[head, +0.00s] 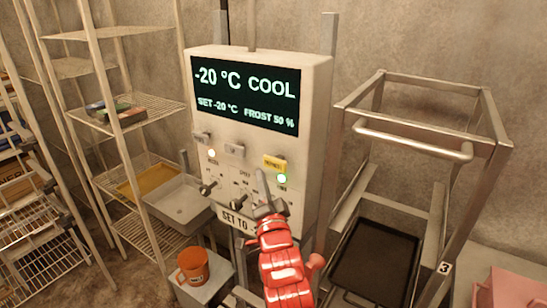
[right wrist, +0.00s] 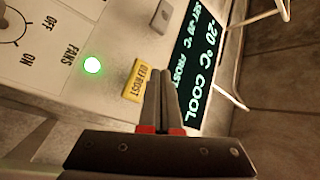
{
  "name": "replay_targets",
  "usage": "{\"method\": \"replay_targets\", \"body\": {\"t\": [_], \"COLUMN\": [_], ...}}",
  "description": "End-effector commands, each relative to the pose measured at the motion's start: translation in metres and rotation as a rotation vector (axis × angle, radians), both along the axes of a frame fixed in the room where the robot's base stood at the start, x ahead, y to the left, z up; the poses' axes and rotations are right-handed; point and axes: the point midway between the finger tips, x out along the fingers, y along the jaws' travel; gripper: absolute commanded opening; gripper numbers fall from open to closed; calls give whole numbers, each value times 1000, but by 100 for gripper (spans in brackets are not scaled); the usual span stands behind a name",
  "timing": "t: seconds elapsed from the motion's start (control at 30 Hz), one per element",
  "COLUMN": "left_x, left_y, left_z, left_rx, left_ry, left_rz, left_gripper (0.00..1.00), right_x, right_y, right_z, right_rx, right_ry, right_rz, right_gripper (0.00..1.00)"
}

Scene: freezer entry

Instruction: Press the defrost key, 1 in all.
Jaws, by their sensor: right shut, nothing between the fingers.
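The control panel (head: 312,104) is a pale box with a dark display (head: 245,95) reading -20 °C COOL, SET -20 °C, FROST 50 %. The yellow defrost key (head: 275,163) sits below the display at the right; its label DEFROST reads sideways in the right wrist view (right wrist: 135,81). My right gripper (head: 262,175) is shut and empty, its tips just below and left of the key in the head view. In the right wrist view its fingers (right wrist: 162,80) are beside the key; I cannot tell whether they touch it. My left gripper is not in view.
Knobs (head: 207,188) sit lower. A metal cart (head: 470,140) stands right, wire shelves (head: 120,110) left.

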Motion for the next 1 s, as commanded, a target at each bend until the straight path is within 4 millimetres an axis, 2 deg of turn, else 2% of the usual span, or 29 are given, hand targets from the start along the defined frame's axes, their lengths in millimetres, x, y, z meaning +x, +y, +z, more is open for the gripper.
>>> {"method": "replay_targets", "body": {"t": [0.1,0.33,1.0], "left_x": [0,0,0], "left_y": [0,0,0], "left_z": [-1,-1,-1], "left_rx": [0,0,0], "left_ry": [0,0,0], "left_rz": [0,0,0], "left_gripper": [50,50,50], "right_x": [11,22,23], "right_y": [-9,-16,-17], "right_z": [-1,1,0], "right_rx": [1,1,0], "right_ry": [0,-4,-3], "right_rz": [-1,0,1], "right_gripper": [0,0,0]}}
